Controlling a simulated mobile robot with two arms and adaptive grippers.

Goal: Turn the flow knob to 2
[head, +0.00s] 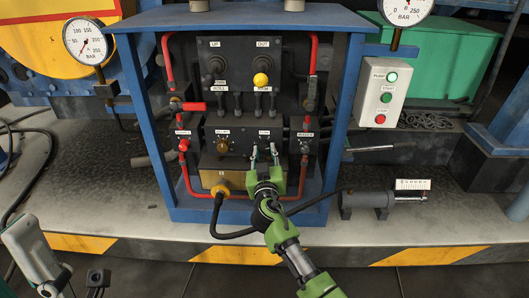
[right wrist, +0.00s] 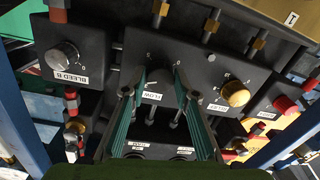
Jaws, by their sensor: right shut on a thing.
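The flow knob is a dark round knob (right wrist: 160,80) on a black panel, above a white FLOW label (right wrist: 152,96) in the right wrist view. In the head view my right gripper (head: 264,154) reaches up to the lower panel and its fingers cover most of this knob. In the right wrist view its two teal-lined fingers (right wrist: 160,82) stand on either side of the knob and are shut on it. Small scale marks show around the knob, but its pointer and setting are hard to tell. Part of my left arm shows at the lower left of the head view; its fingertips are out of sight.
A brass knob (head: 222,146) sits left of the flow knob, and the BLEED B knob (right wrist: 65,52) is its other neighbour. Red pipes (head: 303,175) and blue frame posts flank the panel. A black hose (head: 235,235) curves below. A button box (head: 381,92) stands right.

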